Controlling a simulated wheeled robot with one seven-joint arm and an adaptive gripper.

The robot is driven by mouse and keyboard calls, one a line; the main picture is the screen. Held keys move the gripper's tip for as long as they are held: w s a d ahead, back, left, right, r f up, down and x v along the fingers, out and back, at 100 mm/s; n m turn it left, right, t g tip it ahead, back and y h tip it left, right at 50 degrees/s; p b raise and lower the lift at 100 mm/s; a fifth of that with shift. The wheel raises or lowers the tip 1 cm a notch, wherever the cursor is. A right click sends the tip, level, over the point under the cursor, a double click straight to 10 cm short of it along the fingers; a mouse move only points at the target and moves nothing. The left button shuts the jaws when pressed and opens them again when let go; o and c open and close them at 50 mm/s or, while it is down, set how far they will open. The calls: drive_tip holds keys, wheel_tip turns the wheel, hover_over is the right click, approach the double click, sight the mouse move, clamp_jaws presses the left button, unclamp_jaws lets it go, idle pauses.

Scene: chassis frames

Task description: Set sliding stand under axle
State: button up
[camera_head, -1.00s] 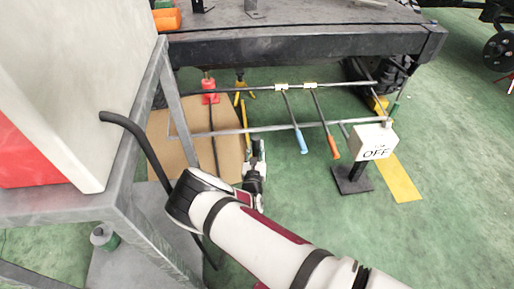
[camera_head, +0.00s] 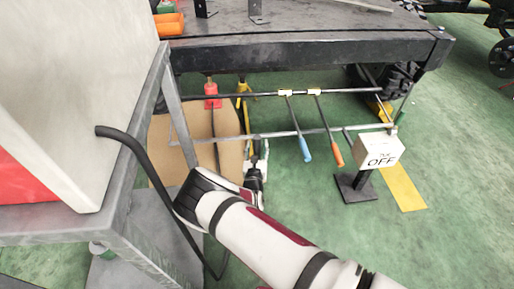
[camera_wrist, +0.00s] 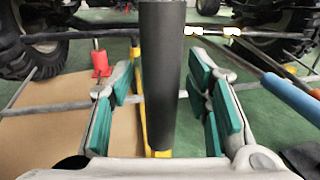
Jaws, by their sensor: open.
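My gripper (camera_wrist: 163,95) is open low in front of the chassis; it also shows in the head view (camera_head: 255,168). A dark grey cylinder (camera_wrist: 163,70) stands upright between its spread fingers in the wrist view, with gaps to both fingers; I cannot tell what it belongs to. Behind it, a yellow stand (camera_head: 243,98) is partly hidden; its yellow post shows in the wrist view (camera_wrist: 137,58). A red stand (camera_head: 212,97) is left of it, also in the wrist view (camera_wrist: 100,62). I cannot tell which is the sliding stand. Long bars (camera_head: 330,92) cross under the chassis; the axle is unclear.
Levers with blue (camera_head: 305,150) and orange (camera_head: 337,155) grips hang from the far bar. An OFF box (camera_head: 380,151) stands on a black post at right. A grey-framed bench (camera_head: 60,225) and bent black tube (camera_head: 145,150) are left. Green floor is clear front right.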

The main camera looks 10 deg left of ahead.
wheel_tip(320, 180, up, 10)
drive_tip(key=shift+f, duration=0.1)
idle(0.4)
